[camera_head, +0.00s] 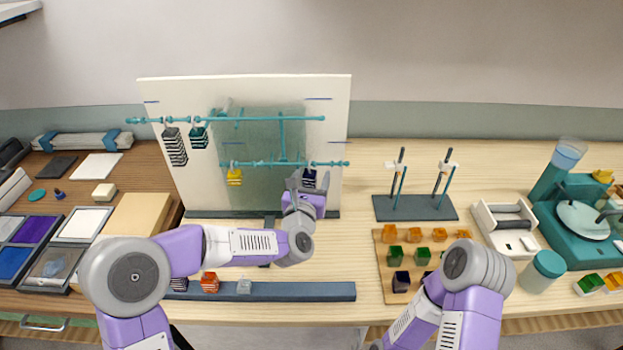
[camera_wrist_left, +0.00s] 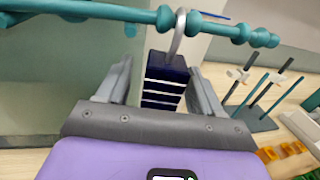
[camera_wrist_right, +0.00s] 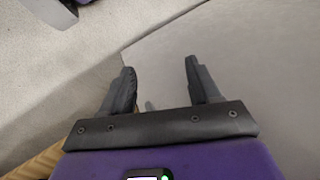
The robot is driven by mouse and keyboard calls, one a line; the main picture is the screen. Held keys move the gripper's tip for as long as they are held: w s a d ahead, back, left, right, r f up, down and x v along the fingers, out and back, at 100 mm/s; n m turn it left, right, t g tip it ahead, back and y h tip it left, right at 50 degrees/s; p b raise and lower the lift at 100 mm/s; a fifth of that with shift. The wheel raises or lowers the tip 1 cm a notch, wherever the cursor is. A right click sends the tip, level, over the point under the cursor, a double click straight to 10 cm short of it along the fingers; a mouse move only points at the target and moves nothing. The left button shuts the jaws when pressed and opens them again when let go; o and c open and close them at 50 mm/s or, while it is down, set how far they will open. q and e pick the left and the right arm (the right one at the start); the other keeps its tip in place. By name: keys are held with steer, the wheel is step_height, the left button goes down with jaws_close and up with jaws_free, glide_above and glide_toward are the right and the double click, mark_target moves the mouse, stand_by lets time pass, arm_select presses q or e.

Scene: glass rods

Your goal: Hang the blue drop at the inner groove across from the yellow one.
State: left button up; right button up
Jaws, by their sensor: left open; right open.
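The blue drop (camera_head: 309,178) is a dark navy block with pale stripes. It hangs by a grey hook on the right arm of the lower teal rod (camera_head: 270,164). In the left wrist view, the hook of the blue drop (camera_wrist_left: 165,82) passes over the rod between two beads, the inner groove. The yellow drop (camera_head: 234,176) hangs on the left arm of the same rod. My left gripper (camera_wrist_left: 165,85) is open, its fingers on either side of the blue drop with gaps visible. My right gripper (camera_wrist_right: 160,80) is open and empty, away from the rods.
A black-and-white striped drop (camera_head: 175,147) and a teal drop (camera_head: 198,137) hang from the upper rod (camera_head: 260,119). A white panel (camera_head: 328,130) stands behind. A blue-grey rail (camera_head: 310,291) with small blocks lies in front. A dark stand base (camera_head: 415,207) is at right.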

arm_select(q)
steer(key=s+a, duration=0.1)
steer(key=s, duration=0.6)
steer(key=shift+s+a, duration=0.25)
